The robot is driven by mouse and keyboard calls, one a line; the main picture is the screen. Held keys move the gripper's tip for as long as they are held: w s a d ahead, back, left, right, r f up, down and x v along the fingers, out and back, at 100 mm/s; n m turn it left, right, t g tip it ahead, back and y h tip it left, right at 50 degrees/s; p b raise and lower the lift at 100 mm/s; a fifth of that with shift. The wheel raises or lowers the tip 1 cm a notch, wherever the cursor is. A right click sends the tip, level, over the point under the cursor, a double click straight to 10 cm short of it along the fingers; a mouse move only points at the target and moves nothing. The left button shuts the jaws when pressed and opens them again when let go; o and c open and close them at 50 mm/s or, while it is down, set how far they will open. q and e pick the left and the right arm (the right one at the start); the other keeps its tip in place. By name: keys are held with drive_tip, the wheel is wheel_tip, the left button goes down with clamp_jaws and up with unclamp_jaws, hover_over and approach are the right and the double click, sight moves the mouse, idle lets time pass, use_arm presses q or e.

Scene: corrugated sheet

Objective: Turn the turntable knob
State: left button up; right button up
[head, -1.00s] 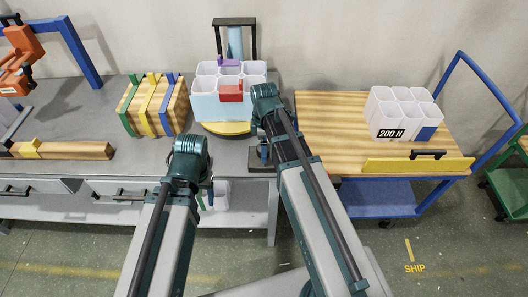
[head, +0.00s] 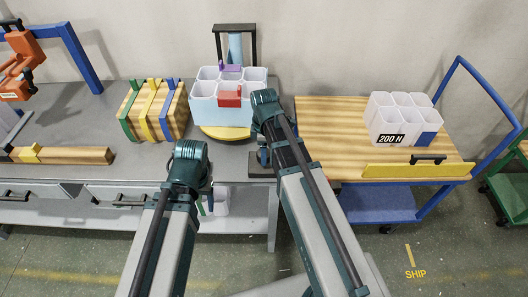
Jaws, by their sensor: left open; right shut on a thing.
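The turntable is a yellow disc (head: 226,133) near the table's front edge, mostly covered by a light blue box (head: 205,111) of white cups. A dark base plate (head: 259,173) lies right of the disc at the table edge. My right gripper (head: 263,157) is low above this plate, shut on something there. That is likely the turntable knob, but my arm and gripper hide it. My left gripper (head: 206,204) is open and empty, in front of the table edge, partly hidden by its own wrist.
A wooden block with coloured straps (head: 151,112) stands left of the turntable. A dark frame with a blue post (head: 235,45) stands behind. Right is a blue cart with a wooden top (head: 330,128), carrying white cups marked 200 N (head: 400,118).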

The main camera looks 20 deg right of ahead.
drive_tip(key=shift+m, duration=0.3)
drive_tip(key=m, duration=0.4)
drive_tip(key=shift+m, duration=0.4)
drive_tip(key=m, duration=0.4)
drive_tip(key=shift+m, duration=0.3)
drive_tip(key=o, duration=1.4)
drive_tip(key=shift+r, duration=0.2)
